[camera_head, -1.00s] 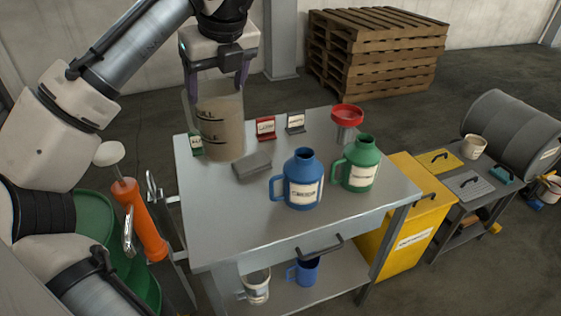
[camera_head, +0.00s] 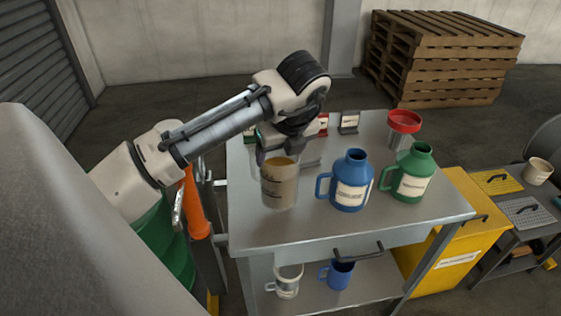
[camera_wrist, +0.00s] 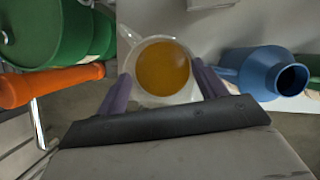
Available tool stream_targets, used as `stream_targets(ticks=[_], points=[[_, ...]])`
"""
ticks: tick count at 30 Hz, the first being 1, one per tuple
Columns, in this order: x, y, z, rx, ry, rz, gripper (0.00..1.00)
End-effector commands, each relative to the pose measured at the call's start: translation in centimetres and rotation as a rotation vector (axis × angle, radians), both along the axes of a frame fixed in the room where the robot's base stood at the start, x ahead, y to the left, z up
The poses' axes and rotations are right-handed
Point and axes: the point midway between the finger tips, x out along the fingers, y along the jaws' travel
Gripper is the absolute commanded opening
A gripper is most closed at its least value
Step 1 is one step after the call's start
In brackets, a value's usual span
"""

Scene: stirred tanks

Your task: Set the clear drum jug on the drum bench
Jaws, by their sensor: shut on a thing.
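The clear jug (camera_head: 279,188), with amber-brown liquid in it, is upright over the left part of the steel bench (camera_head: 330,226). My gripper (camera_head: 278,158) is shut on it near its rim. I cannot tell whether its base touches the bench top. The wrist view looks down into the jug (camera_wrist: 165,68) between the two purple fingers (camera_wrist: 162,92), its handle toward the upper left. A lower dark bench (camera_head: 514,240) with yellow and grey mats stands at the right, a grey drum (camera_head: 547,145) partly in view beyond it. No label shows which is the drum bench.
A blue jug (camera_head: 350,182) and a green jug (camera_head: 412,175) stand right of the clear jug. A red-topped funnel (camera_head: 404,123) and small sign cards (camera_head: 349,122) are behind. A yellow bin (camera_head: 447,250) stands between the benches. A green drum (camera_head: 165,240) is at the left.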

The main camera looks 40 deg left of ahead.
Motion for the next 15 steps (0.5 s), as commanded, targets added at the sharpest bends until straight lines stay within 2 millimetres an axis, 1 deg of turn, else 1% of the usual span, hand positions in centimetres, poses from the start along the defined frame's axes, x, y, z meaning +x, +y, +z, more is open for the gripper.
stream_targets(ticks=[3, 6, 15], points=[[-0.1, 0.1, -1.8, 0.001, 0.0, 0.001, 0.0], [0.0, 0.0, -2.8, 0.001, -0.001, 0.001, 0.0], [0.0, 0.0, -3.1, 0.001, -0.002, 0.001, 0.0]])
